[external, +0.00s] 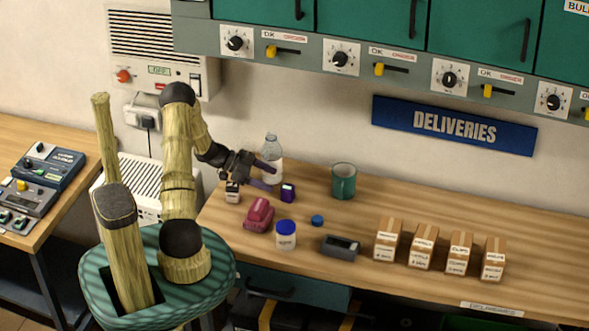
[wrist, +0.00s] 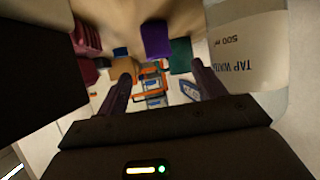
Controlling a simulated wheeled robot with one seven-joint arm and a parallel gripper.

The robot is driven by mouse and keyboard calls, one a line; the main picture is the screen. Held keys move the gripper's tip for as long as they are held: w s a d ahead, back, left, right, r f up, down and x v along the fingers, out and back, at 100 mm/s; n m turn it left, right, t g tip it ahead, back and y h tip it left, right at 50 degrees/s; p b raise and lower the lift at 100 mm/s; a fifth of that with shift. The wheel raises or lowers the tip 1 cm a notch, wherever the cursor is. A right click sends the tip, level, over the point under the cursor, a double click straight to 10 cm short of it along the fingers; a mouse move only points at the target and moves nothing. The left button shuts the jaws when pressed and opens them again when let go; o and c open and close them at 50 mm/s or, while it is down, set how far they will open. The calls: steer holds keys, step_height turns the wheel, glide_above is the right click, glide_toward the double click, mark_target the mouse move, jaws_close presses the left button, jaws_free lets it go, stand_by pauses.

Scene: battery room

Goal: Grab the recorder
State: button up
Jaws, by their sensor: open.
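My gripper (external: 264,176) is open over the left part of the wooden bench, its fingers pointing right; nothing shows held between them. In the wrist view my two dark purple fingers (wrist: 162,90) are spread apart. A small upright purple device with a pale screen (external: 288,193) stands just right of the fingertips and may be the recorder; I cannot read a label on it. A dark grey box with a display (external: 341,247) lies farther right near the front edge and could also be it. A purple block (wrist: 156,40) shows beyond the fingers in the wrist view.
A clear water bottle (external: 270,158) stands close behind the gripper; its label (wrist: 240,50) fills the wrist view's right side. A small black-and-white box (external: 232,192), maroon object (external: 259,215), blue-lidded jar (external: 286,235), blue cap (external: 317,220) and green mug (external: 343,181) stand around. Several cartons (external: 424,247) stand right.

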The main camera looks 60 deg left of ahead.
mark_target(285, 187)
steer(key=shift+x, duration=1.25)
steer(key=shift+p+x, duration=0.8)
steer(key=shift+x, duration=1.85)
steer(key=shift+s+d, duration=0.1)
steer(key=shift+s, duration=0.05)
steer(key=c, duration=1.1)
step_height(285, 187, up, 18)
steer(key=shift+b, duration=0.4)
